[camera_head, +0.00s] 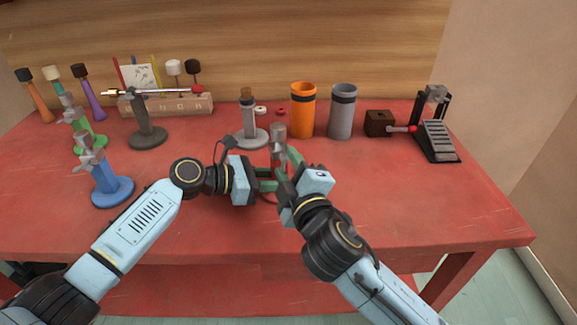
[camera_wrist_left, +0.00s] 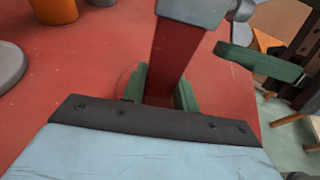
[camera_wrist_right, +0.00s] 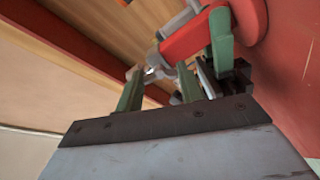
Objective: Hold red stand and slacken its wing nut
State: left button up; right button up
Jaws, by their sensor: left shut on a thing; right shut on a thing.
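The red stand shows in the left wrist view as a red column (camera_wrist_left: 178,58) under a grey collar (camera_wrist_left: 190,8). In the head view only its grey top (camera_head: 278,134) shows clearly; the grippers hide most of the rest. My left gripper (camera_head: 266,180), also in the left wrist view (camera_wrist_left: 160,92), is shut on the red column. My right gripper (camera_head: 287,172) is beside the collar. In the right wrist view (camera_wrist_right: 160,85) its fingers are shut on the small metal wing nut (camera_wrist_right: 150,71), which is partly hidden.
A blue stand (camera_head: 110,186), green stand (camera_head: 90,140) and dark grey stand (camera_head: 148,135) are at the left. A light grey stand (camera_head: 249,134), orange cup (camera_head: 303,112) and grey cup (camera_head: 342,112) are behind. A pedal (camera_head: 437,142) is at the right. The red table's front right is clear.

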jog(key=o, duration=1)
jog(key=shift+s, duration=0.15)
jog(key=v, duration=1.1)
jog(key=shift+s+d, duration=0.25)
jog(key=shift+s, duration=0.1)
pick_arm(q)
jog(key=o, duration=0.8)
